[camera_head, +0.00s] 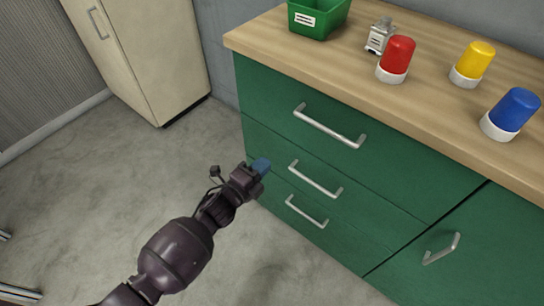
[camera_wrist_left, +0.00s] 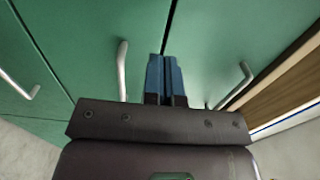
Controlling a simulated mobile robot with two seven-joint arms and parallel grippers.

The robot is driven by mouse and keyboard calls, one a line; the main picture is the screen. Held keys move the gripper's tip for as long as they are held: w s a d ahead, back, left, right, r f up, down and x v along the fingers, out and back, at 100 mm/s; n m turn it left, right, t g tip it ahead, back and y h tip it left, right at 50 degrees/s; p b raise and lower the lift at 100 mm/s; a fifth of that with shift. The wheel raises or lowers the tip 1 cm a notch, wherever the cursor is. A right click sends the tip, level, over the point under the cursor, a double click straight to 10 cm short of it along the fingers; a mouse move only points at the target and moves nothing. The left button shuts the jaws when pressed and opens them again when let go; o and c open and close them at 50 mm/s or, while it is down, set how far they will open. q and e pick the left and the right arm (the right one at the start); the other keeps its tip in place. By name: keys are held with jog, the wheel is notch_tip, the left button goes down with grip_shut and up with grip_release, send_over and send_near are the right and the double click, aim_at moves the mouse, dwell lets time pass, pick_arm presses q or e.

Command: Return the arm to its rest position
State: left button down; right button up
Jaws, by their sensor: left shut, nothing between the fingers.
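My left arm comes in from the lower left in the head view. Its gripper (camera_head: 261,166) is in front of the green drawer cabinet (camera_head: 270,117), near the left ends of the drawer handles. In the left wrist view the two blue fingers of the left gripper (camera_wrist_left: 165,75) are together, with nothing between them. Green cabinet fronts and handles lie beyond the fingers there. I cannot tell whether the fingertips touch the cabinet. My right gripper is not in view.
The wooden worktop (camera_head: 420,105) holds a green bin (camera_head: 318,22), a small grey device (camera_head: 380,35), and red (camera_head: 397,55), yellow (camera_head: 475,60) and blue (camera_head: 513,110) capped pieces with white bases. A beige cabinet (camera_head: 150,60) stands at the back left. The floor (camera_head: 100,185) at left is mostly clear.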

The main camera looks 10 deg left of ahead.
pick_arm(q)
jog(key=shift+p+v, duration=0.35)
jog(key=shift+v, duration=2.55)
jog(key=shift+r, duration=0.1)
